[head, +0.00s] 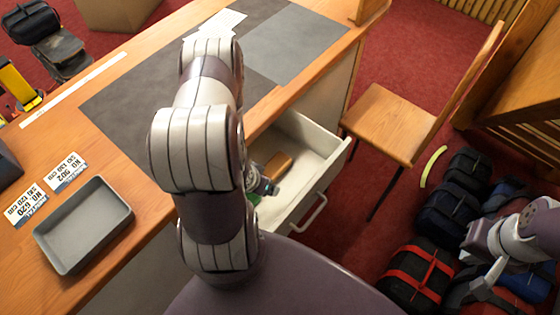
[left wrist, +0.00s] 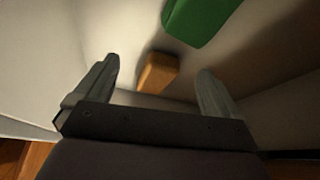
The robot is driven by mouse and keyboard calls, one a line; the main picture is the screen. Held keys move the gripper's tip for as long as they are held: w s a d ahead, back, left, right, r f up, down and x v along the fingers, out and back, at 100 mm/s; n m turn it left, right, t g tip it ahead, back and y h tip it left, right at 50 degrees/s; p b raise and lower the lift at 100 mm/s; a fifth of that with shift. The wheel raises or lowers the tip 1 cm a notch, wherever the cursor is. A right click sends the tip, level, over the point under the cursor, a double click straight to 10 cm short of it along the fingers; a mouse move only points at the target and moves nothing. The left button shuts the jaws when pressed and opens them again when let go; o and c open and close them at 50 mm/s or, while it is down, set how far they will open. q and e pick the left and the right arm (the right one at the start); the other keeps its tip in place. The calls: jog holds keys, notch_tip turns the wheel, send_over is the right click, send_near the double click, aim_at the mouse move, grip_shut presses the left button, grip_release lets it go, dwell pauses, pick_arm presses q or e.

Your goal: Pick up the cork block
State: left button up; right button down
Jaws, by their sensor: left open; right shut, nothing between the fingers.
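The cork block, a small orange-brown block (head: 278,164), lies in the open white drawer (head: 326,160). The left wrist view shows the block (left wrist: 158,72) on the drawer floor, beyond and between the spread fingers. My left gripper (left wrist: 157,88) is open and empty, pointing into the drawer. In the head view my left arm hides most of this gripper. A green object (left wrist: 198,20) lies near the block; only a sliver of it (head: 254,198) shows in the head view. My right gripper (head: 484,292) is shut and empty at the lower right, above the bags.
The drawer's walls stand close around the left gripper. A wooden chair (head: 388,122) stands just right of the drawer. Several bags (head: 418,276) lie on the red floor. A grey tray (head: 84,226) and printed cards (head: 65,171) are on the bench.

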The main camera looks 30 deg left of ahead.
pick_arm(q)
send_over(275, 166)
jog(key=s, duration=0.2)
jog(key=shift+s+f+p, duration=0.1)
jog(key=shift+s+p, duration=0.05)
jog(key=shift+p, duration=0.3)
jog(key=x, duration=0.5)
jog(key=shift+f, duration=0.1)
jog(key=shift+d, duration=0.1)
jog(key=shift+c, duration=0.3)
jog(key=c, duration=1.1)
